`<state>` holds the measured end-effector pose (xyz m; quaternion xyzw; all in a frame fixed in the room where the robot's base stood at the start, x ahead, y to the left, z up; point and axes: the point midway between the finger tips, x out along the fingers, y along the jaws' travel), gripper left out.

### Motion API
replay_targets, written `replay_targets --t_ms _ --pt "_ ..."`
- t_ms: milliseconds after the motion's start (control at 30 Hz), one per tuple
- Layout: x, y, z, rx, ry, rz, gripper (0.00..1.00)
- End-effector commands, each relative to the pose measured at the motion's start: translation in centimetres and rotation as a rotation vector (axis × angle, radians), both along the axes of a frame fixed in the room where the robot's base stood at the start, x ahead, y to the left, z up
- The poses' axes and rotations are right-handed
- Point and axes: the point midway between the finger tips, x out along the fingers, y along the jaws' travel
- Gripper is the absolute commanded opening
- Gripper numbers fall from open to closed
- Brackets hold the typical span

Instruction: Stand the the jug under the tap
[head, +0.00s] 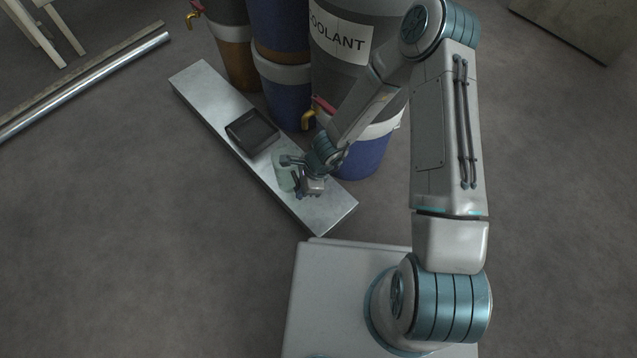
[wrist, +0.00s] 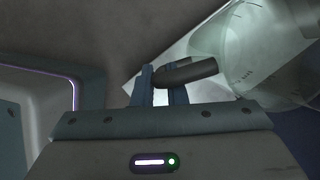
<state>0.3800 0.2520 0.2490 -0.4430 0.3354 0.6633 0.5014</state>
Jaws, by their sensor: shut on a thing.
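The jug (head: 283,176) is clear and greenish, with measuring marks and a dark handle. In the head view it is at the near part of the metal bench (head: 205,93), partly behind my gripper (head: 296,178). In the wrist view my gripper (wrist: 160,88) is shut on the dark handle, and the jug (wrist: 245,55) fills the upper right. I cannot tell whether the jug's base touches the bench. A brass tap (head: 308,121) with a red lever sticks out from the drum marked COOLANT (head: 342,40), behind the jug. Another tap (head: 193,17) is on the far left drum.
A black tray (head: 252,131) sits on the bench, just left of the jug. A blue drum (head: 284,95) stands behind the bench between the other drums. Long bars (head: 85,88) lie on the floor at left. The floor in front of the bench is clear.

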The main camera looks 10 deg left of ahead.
Motion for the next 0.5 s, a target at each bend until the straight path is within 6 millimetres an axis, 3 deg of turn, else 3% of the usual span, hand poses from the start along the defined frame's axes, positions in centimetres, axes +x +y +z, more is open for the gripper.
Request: replay_targets --t_ms 367,500 --pt "5.0 -4.1 0.1 -0.001 -0.005 0.003 0.00" --pt "5.1 -4.2 -1.8 0.001 -0.001 0.003 0.00"
